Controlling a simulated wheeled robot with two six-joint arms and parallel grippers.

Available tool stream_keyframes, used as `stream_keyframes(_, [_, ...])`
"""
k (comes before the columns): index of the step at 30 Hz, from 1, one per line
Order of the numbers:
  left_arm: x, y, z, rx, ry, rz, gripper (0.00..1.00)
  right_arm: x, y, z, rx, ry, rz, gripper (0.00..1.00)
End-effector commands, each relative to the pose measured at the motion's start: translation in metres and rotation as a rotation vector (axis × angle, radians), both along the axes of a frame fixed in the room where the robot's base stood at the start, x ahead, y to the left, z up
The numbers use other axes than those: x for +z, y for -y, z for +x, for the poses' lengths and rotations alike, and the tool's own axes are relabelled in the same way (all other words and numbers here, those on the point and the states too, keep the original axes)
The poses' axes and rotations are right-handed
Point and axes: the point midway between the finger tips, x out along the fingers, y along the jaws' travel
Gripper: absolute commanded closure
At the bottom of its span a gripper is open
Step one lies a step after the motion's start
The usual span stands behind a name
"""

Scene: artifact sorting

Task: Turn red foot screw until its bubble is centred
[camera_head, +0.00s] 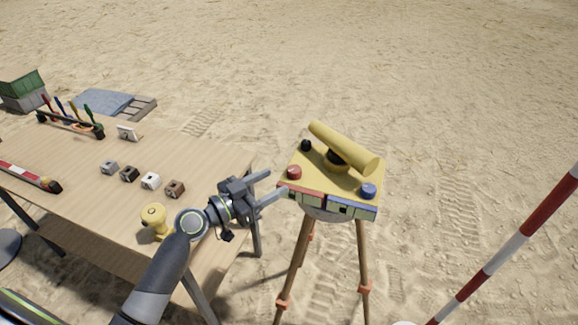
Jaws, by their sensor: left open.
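The yellow survey instrument (337,162) stands on a tripod (296,262) right of the table, its telescope tube slanting across the top. The red foot screw (294,172) is a knob at the plate's left front corner. A blue screw (368,191) is at the right front corner and a black one (306,145) at the back left. The front edge carries a red panel (301,194) and a blue panel (351,209); any bubble is too small to read. My left gripper (277,183) is open, its fingertips just left of the red screw, apparently not around it. My right gripper is out of view.
The wooden table (85,180) at left holds several small blocks (150,181), a yellow object (155,220) and a tool rack (70,124). A red-and-white pole (508,250) leans at the right. Open sand lies behind the tripod.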

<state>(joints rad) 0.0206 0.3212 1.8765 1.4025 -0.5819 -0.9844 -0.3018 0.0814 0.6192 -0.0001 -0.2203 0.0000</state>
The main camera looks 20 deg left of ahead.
Motion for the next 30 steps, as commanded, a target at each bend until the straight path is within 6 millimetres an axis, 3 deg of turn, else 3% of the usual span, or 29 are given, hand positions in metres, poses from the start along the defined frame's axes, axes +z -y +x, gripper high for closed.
stream_keyframes(1, [0.005, 0.007, 0.009, -0.001, -0.001, -0.007, 0.46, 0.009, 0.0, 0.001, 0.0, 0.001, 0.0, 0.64])
stream_keyframes(9, [0.002, 0.028, 0.04, 0.0, -0.001, -0.002, 0.46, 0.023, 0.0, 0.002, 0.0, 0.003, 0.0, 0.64])
stream_keyframes(23, [0.0, 0.035, 0.05, 0.0, -0.001, 0.001, 0.46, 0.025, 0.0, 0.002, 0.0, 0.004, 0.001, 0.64])
stream_keyframes(30, [0.0, 0.035, 0.05, 0.0, -0.001, 0.001, 0.75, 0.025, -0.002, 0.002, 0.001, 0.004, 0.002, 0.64])
